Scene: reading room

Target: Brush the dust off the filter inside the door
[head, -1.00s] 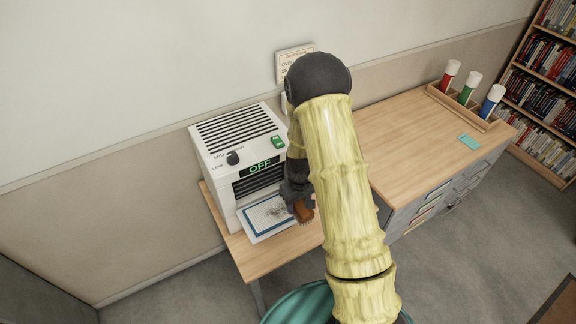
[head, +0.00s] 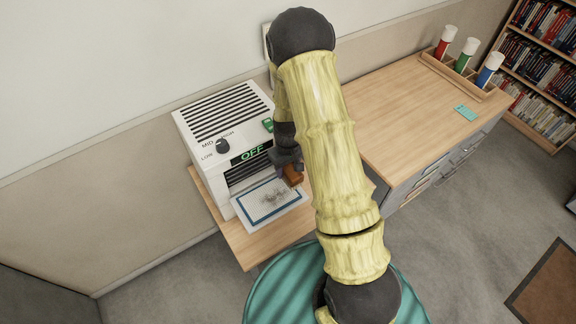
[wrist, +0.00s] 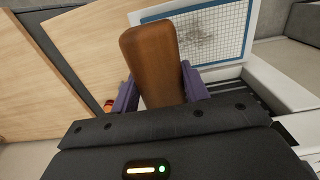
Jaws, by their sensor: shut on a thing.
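A white air purifier (head: 222,118) stands on a small wooden table, with its display (head: 251,154) reading OFF. Its front door (head: 238,216) is folded down flat and carries the filter (head: 250,194), a pale grid with a blue border. A grey patch of dust (head: 273,194) lies on the filter; the dust also shows in the wrist view (wrist: 200,35). My gripper (wrist: 160,95) is shut on the brown handle of a brush (wrist: 152,62). In the head view the brush (head: 292,175) is beside the door's upper right side. Its bristles are hidden, and contact with the filter cannot be told.
A dial (head: 222,146) and a green switch (head: 267,125) are on the purifier's top. A wooden-topped cabinet (head: 400,120) stands to the right, with a rack (head: 455,75) of red, green and blue containers and a teal block (head: 464,112). The small table's front (head: 250,245) is bare.

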